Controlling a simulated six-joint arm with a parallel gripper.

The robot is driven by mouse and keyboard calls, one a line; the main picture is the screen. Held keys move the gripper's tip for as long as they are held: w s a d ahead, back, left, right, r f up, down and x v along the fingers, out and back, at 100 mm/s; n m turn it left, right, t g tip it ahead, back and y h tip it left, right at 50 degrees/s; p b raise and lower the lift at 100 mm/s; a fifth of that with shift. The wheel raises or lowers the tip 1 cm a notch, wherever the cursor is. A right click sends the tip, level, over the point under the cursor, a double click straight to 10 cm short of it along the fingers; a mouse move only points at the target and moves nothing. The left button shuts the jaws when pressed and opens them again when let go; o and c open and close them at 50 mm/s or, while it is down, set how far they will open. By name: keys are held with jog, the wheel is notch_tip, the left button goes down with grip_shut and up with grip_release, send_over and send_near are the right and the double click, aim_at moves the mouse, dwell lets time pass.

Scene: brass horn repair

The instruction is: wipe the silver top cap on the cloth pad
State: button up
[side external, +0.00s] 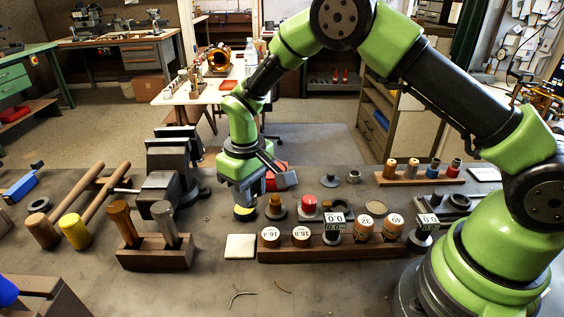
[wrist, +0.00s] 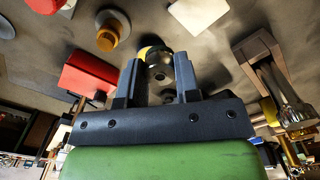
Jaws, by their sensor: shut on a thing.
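My gripper (side external: 246,200) is low over the bench, left of the row of small coloured pieces. In the wrist view its two fingers (wrist: 158,63) are shut on a small shiny silver piece (wrist: 161,72), which looks like the top cap. A yellow round piece (side external: 244,211) shows just below the fingers; it also shows beyond the cap in the wrist view (wrist: 148,50). I cannot tell whether the cap touches it. The side view hides the cap behind the fingers. The white square cloth pad (side external: 240,246) lies flat and bare, nearer the camera than my gripper; it also shows in the wrist view (wrist: 198,14).
An orange piece (side external: 276,207) and a red-topped piece (side external: 308,206) stand right of my gripper. A long wooden rack (side external: 345,250) of labelled pieces is right of the pad. A wooden block (side external: 155,255) with hammers and a vise (side external: 172,170) are left. Bench around the pad's front is mostly clear.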

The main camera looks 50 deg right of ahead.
jog(key=n, duration=0.1)
send_over(245, 245)
jog(key=shift+w+a, duration=0.3)
jog(key=shift+a, duration=0.05)
jog(key=shift+f, duration=0.15)
jog(key=shift+f, duration=2.75)
jog(key=shift+f, duration=0.2)
jog(key=shift+w+a, duration=0.1)
jog(key=shift+w, duration=0.05)
jog(key=shift+w+a, duration=0.2)
jog(key=shift+s+d, duration=0.7)
jog(key=shift+s, duration=0.05)
jog(key=shift+w, duration=0.1)
